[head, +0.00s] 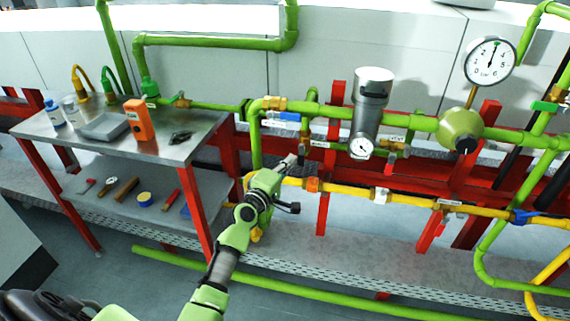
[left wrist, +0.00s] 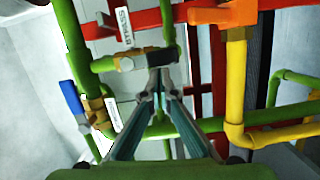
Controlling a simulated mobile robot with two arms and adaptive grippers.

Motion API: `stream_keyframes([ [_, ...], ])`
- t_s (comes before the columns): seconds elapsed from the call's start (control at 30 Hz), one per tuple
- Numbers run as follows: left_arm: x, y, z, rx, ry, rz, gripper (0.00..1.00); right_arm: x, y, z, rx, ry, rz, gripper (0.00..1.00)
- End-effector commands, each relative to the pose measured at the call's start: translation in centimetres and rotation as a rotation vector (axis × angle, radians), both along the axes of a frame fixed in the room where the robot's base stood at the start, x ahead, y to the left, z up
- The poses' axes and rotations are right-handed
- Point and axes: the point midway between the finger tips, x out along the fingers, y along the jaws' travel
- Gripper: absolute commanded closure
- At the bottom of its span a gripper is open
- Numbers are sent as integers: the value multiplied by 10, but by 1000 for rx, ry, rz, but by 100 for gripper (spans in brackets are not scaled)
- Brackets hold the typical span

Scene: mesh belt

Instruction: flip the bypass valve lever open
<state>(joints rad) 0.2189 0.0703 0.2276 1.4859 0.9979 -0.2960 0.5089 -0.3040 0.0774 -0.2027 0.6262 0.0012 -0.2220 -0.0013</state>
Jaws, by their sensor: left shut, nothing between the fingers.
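The bypass valve (left wrist: 126,64) is a small brass body on a green pipe, beside a white label reading BYPASS (left wrist: 123,25) in the left wrist view. In the head view my left gripper (head: 291,160) reaches in just below the short green branch pipe, and the lever is too small to make out there. My right gripper is not in view.
A blue lever (left wrist: 72,97) is left of the fingers and an orange lever (left wrist: 225,14) is at upper right. A yellow pipe (left wrist: 236,85) runs close by on the right. A filter housing (head: 371,95) and a steel tool table (head: 70,132) flank the arm.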

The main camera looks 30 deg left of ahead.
Motion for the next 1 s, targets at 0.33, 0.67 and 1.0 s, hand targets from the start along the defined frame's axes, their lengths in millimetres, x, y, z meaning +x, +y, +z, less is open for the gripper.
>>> stream_keyframes([
  [0.33, 1, -9, -6, -34, -4, -8, 100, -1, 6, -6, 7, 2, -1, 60],
  [0.67, -17, -7, -6, -33, -3, -6, 100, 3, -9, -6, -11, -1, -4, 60],
  [1.0, -68, -1, -4, -34, -8, 4, 100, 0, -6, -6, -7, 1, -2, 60],
])
